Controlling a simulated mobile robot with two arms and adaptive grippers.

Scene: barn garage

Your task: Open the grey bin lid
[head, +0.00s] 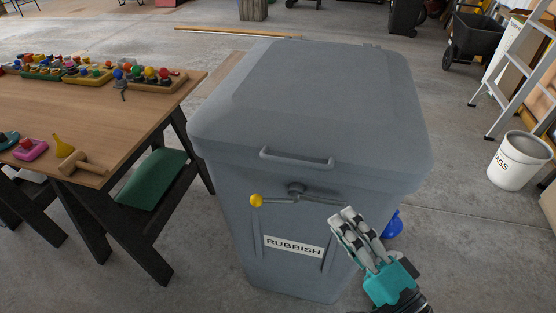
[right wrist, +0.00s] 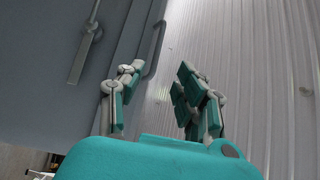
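The grey bin (head: 225,185) stands upright in the middle of the head view, with a "RUBBISH" label on its front. Its grey lid (head: 320,85) is down on the body. A bar handle (head: 297,160) runs along the lid's front edge; it also shows in the right wrist view (right wrist: 153,50). Below it is a lever with a yellow knob (head: 256,200), lying roughly level. My right gripper (head: 344,215) is in front of the bin's lower right, below the handle. Its fingers are apart and empty in the right wrist view (right wrist: 158,75). My left gripper is not in view.
A wooden table (head: 120,120) with colourful toys stands close to the bin's left. A white bucket (head: 518,162) and a stepladder (head: 520,75) stand at the right. Concrete floor between bin and bucket is clear.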

